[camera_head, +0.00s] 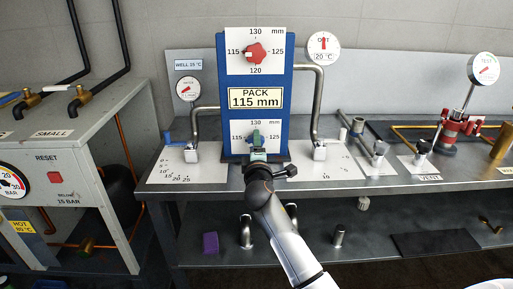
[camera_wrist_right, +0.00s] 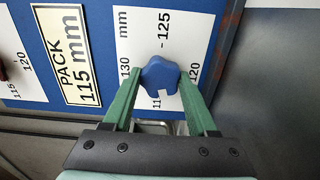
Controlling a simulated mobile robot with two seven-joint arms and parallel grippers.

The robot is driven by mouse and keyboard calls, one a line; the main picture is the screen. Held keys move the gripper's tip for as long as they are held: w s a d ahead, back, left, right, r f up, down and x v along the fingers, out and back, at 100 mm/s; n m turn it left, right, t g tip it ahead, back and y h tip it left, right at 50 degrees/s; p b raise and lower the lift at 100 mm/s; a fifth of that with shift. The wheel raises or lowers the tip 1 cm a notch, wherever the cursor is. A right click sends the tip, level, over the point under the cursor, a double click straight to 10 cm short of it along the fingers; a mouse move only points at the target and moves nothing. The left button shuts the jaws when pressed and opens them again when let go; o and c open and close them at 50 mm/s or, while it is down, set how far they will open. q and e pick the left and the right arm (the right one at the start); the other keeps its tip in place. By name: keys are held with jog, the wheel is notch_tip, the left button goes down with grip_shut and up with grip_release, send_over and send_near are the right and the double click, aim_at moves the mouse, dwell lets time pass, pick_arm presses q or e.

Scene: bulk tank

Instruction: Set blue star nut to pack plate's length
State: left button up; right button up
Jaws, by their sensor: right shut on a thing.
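The blue star nut (camera_wrist_right: 159,73) sits at the middle of the lower white dial (camera_head: 238,130) on the blue board. The dial reads 130, 125, 120 and 115 mm around it. A white mark on the nut faces the partly hidden 115 label in the right wrist view. My right gripper (camera_head: 257,152) has its green fingers closed on either side of the nut, and they also show in the wrist view (camera_wrist_right: 160,88). The pack plate (camera_head: 255,98) reads "PACK 115 mm". My left gripper is out of view.
A red star nut (camera_head: 257,54) is on the upper dial, its white mark toward 115. Bent metal pipes (camera_head: 320,100) flank the board. Gauges (camera_head: 324,47) and small valves (camera_head: 378,152) stand to the right. A grey cabinet (camera_head: 75,160) is at the left.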

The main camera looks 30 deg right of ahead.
jog(key=shift+f+m, duration=0.15)
jog(key=shift+m, duration=0.65)
jog(key=shift+m+b, duration=0.35)
jog(key=shift+m, duration=0.65)
jog(key=o, duration=1.4)
jog(key=shift+c, duration=0.2)
jog(key=shift+s, duration=0.15)
